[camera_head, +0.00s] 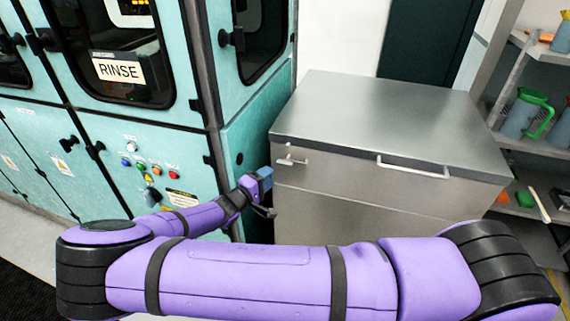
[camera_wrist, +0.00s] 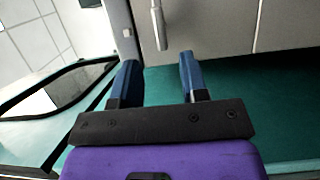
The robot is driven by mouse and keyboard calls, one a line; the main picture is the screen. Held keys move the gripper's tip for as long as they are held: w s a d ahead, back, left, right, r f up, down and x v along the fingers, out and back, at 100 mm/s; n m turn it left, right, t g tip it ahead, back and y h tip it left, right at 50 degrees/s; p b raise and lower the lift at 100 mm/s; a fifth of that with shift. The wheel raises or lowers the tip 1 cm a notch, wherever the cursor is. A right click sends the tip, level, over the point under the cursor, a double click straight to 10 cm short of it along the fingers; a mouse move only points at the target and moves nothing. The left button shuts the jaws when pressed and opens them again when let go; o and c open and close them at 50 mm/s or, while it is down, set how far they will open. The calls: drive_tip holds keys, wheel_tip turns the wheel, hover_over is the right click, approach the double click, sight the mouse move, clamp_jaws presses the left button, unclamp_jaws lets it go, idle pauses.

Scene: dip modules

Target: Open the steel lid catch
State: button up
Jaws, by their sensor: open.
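The steel lid catch (camera_head: 290,161) is a small pale lever at the upper left of the steel chest's front. It lies roughly level, just below the lid edge. In the wrist view the catch (camera_wrist: 158,25) is a light bar lying ahead of the gap between my fingertips. The steel chest (camera_head: 360,205) has its lid (camera_head: 395,115) down. My gripper (camera_head: 267,190) is open and empty, left of and slightly below the catch in the head view. Its two blue fingers (camera_wrist: 159,58) are spread apart, with the catch beyond their tips and apparently not touching them.
A teal rinse cabinet (camera_head: 140,180) with coloured buttons stands close on the left of my gripper. A bar handle (camera_head: 413,170) is on the lid's front, right of the catch. Shelves (camera_head: 515,140) with jugs stand at far right. The lid top is clear.

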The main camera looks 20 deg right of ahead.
sight(283, 165)
drive_tip(key=x, duration=0.9)
drive_tip(key=shift+d, duration=0.15)
clamp_jaws()
